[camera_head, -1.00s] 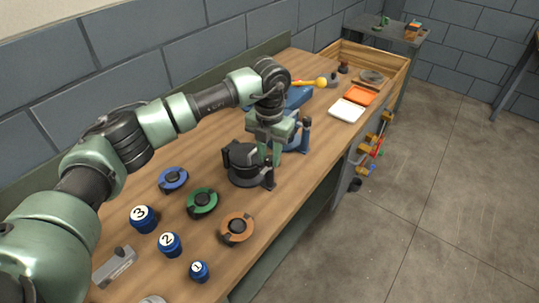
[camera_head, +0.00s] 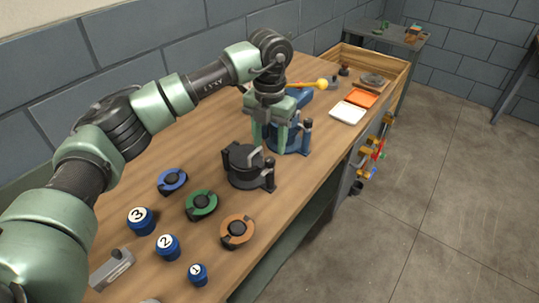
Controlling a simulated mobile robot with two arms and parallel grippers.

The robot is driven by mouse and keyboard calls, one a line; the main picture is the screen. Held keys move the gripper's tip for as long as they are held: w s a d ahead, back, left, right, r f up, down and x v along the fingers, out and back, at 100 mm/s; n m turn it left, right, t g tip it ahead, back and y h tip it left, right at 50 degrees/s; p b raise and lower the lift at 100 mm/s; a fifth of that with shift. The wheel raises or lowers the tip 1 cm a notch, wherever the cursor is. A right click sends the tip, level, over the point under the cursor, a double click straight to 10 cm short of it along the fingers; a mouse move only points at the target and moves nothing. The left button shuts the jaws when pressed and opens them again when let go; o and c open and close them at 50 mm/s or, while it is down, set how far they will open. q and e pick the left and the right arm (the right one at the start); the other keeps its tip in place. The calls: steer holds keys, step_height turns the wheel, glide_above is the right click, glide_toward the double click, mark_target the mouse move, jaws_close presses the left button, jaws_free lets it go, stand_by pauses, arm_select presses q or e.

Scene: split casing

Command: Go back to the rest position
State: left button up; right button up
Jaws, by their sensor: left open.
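My left gripper (camera_head: 268,138) points down, open, in the middle of the view. It is above and just behind the black round casing part (camera_head: 246,165), with no visible contact. A blue casing part (camera_head: 290,140) stands beside and partly behind the gripper, on the bench. My left arm reaches in from the left across the bench. My right gripper does not show.
The wooden bench (camera_head: 150,270) bears blue (camera_head: 172,181), green (camera_head: 201,204) and orange (camera_head: 237,231) ring parts, and numbered blue cylinders (camera_head: 141,220). White (camera_head: 348,112) and orange (camera_head: 361,97) trays lie at the far right. A yellow-tipped tool (camera_head: 312,85) lies behind. The floor right is clear.

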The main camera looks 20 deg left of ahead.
arm_select(q)
steer(key=shift+r, duration=1.1)
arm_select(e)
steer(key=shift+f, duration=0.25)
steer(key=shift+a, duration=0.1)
